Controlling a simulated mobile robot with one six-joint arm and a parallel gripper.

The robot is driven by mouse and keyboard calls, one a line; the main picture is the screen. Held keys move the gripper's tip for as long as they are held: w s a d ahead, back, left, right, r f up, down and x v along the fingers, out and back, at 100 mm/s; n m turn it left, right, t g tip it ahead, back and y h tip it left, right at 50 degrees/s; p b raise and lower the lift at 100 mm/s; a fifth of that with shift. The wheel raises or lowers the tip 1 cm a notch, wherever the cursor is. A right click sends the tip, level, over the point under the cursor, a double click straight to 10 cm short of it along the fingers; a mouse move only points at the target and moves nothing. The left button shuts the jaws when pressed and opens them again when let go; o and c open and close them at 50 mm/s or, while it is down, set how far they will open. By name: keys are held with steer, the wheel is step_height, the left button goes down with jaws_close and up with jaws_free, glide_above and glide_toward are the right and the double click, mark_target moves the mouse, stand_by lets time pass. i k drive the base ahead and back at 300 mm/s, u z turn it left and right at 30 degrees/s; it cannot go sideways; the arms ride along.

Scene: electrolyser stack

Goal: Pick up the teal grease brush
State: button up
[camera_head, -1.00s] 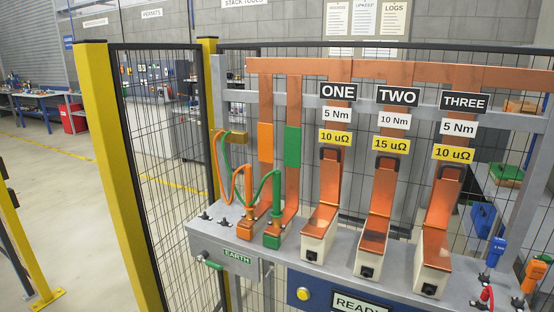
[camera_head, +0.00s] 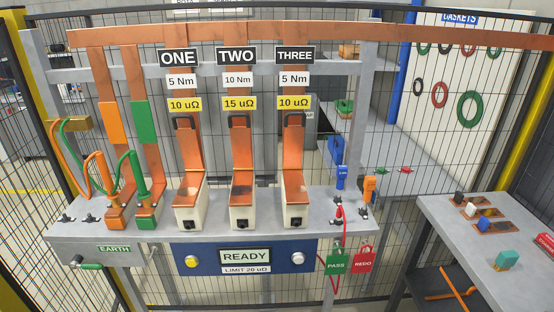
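A small teal object (camera_head: 508,259) lies on the grey side table at the lower right. It fits the teal grease brush by colour, but it is too small to make out bristles or a handle clearly. A paler tan part shows at its lower left end. Nothing is seen touching it. My gripper is not in view.
The grey side table (camera_head: 445,222) also bears copper-coloured plates with several small blocks, and a red item (camera_head: 545,243) at its right edge. The bench (camera_head: 70,222) with three copper links stands to the left. Mesh fencing runs behind.

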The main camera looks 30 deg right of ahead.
mark_target(506, 259)
steer(key=z, duration=4.6)
steer(key=i, duration=0.1)
steer(key=u, duration=3.7)
steer(key=k, duration=0.2)
steer(key=z, duration=2.95)
